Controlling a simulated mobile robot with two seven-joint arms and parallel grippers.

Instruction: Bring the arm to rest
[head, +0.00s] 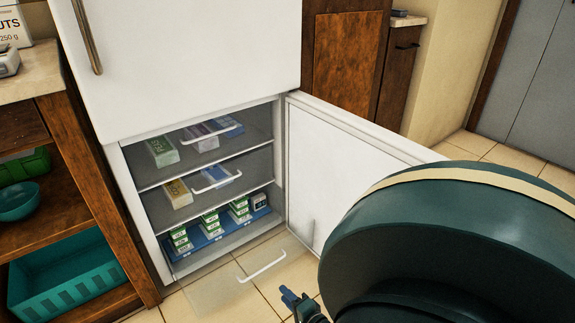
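My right arm fills the lower right of the head view as a large dark teal link with a cream band. Beyond it, low in the picture, a small blue and dark part of my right gripper (290,298) shows. It is in front of the open freezer, near the clear front with a white handle (262,266), and appears apart from that handle. Nothing can be seen held in it, and its finger gap is too small to make out. My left gripper is out of view.
The white freezer door (322,165) stands open to the right. Inside are packages on two upper levels and several green-white boxes on a blue tray (213,240) at the bottom. A wooden shelf with a teal crate (70,285) stands left. Tiled floor shows at right.

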